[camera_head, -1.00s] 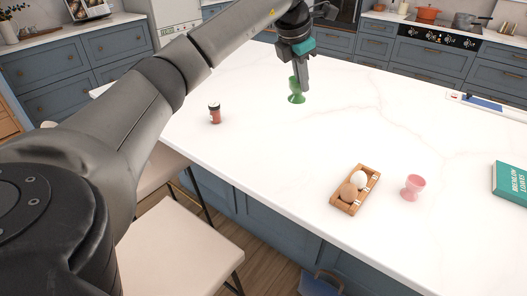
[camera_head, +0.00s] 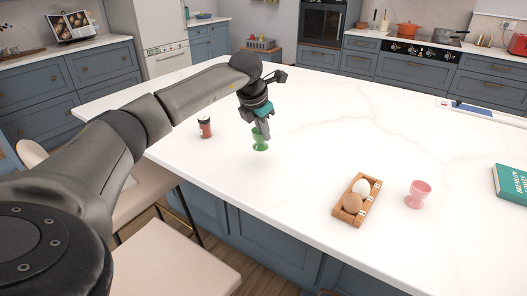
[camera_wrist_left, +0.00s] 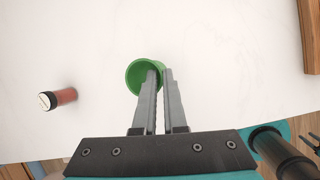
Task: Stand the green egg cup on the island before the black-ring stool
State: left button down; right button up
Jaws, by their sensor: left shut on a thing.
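The green egg cup (camera_head: 260,144) is upright at the white island top (camera_head: 340,105), right of the spice jar; I cannot tell whether its foot touches the top. My left gripper (camera_head: 262,130) points down and is shut on its rim. In the left wrist view, the cup (camera_wrist_left: 137,78) sits at the fingertips (camera_wrist_left: 160,74), with one finger over its mouth. Two pale-seated stools stand along the near side, a nearer one (camera_head: 178,262) and a farther one (camera_head: 150,192) partly behind my arm. I cannot make out a black ring on either. My right gripper is not in view.
A red jar with a dark-rimmed lid (camera_head: 205,127) stands left of the cup; it also shows in the left wrist view (camera_wrist_left: 58,98). A wooden egg tray (camera_head: 354,201), a pink egg cup (camera_head: 419,194) and a teal book (camera_head: 512,184) lie to the right. The middle is clear.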

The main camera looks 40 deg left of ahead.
aim_at(264, 150)
pick_arm(q)
jog(key=shift+f+b, duration=0.4)
jog(key=shift+f, duration=2.15)
jog(key=shift+f, duration=0.2)
jog(key=c, duration=1)
grip_release()
jog(key=shift+s+r, duration=0.1)
jog(key=shift+r, duration=0.4)
jog(key=p+v, duration=0.1)
jog(key=v, duration=1)
jog(key=shift+s+d+r+p, duration=0.1)
jog(key=shift+r+p, duration=0.05)
jog(key=shift+p, duration=0.25)
